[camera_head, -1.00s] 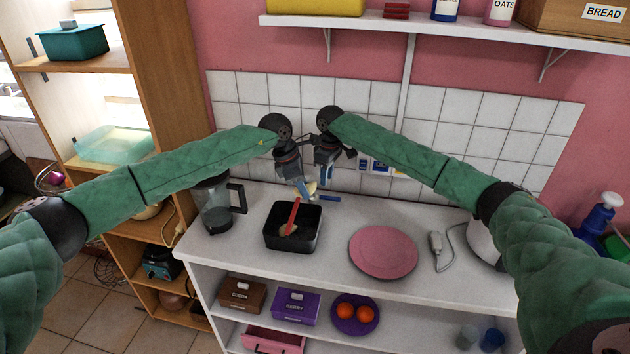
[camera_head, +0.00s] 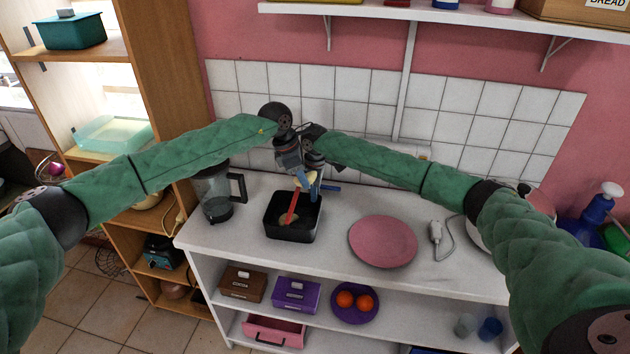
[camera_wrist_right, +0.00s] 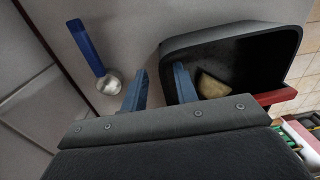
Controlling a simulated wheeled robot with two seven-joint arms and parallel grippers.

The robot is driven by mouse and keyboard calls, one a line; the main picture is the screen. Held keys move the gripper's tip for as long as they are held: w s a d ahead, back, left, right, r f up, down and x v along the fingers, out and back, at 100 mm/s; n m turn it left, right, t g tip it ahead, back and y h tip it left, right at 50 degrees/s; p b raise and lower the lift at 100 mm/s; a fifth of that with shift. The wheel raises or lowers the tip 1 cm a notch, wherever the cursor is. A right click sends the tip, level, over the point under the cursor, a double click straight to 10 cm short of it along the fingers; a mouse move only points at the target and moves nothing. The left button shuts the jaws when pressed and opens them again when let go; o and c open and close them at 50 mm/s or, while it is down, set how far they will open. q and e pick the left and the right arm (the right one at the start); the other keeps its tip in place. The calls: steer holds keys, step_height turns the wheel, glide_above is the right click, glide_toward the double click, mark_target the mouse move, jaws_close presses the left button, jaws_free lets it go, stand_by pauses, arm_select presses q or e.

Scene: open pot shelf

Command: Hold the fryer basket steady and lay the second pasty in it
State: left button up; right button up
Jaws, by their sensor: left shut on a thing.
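The black fryer basket (camera_head: 271,230) stands on the white counter. My left gripper (camera_head: 299,186) is shut on its red handle (camera_head: 291,210). The handle also shows in the right wrist view (camera_wrist_right: 276,97). A golden pasty (camera_wrist_right: 212,86) lies inside the basket, partly behind one of my right fingers. My right gripper (camera_wrist_right: 160,88) is open over the basket's rim with nothing visible between its blue fingers. In the head view it is close behind the left gripper and partly hidden. A small yellowish patch shows by the fingers there; I cannot tell what it is.
A blue-handled tool with a whitish end (camera_wrist_right: 91,52) lies on the counter behind the basket. A glass jug (camera_head: 213,192) stands left, and a pink plate (camera_head: 383,242) lies right. The front strip of counter is clear.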

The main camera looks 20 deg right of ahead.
steer(key=shift+s+a+f, duration=0.1)
steer(key=shift+f, duration=1.7)
jaws_close()
